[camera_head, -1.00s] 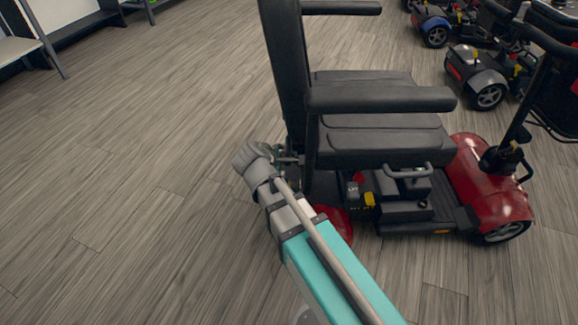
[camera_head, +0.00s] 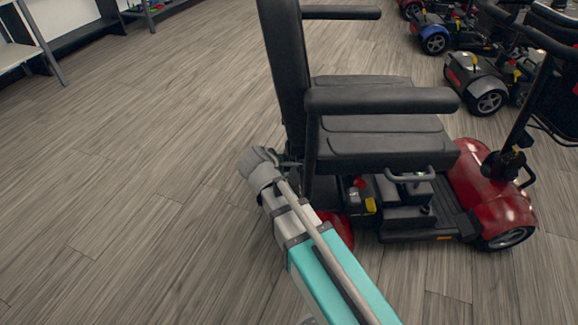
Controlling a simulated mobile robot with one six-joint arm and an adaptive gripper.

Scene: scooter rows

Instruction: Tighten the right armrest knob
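A red scooter with a black seat (camera_head: 385,145) stands at the centre right, facing right. Its near armrest (camera_head: 383,100), on the scooter's right side, lies level, and its post runs down beside the seat back (camera_head: 284,70). My gripper (camera_head: 291,162) is low behind the seat, close to the foot of this post. It is small and dark against the seat frame, so its fingers cannot be made out. I cannot make out the armrest knob, nor tell whether my gripper touches it.
The far armrest (camera_head: 341,13) shows at the top. The steering column (camera_head: 525,115) rises at the scooter's front. More scooters (camera_head: 480,80) stand at the upper right. A shelf (camera_head: 15,52) is at the upper left. The wooden floor (camera_head: 140,160) on the left is clear.

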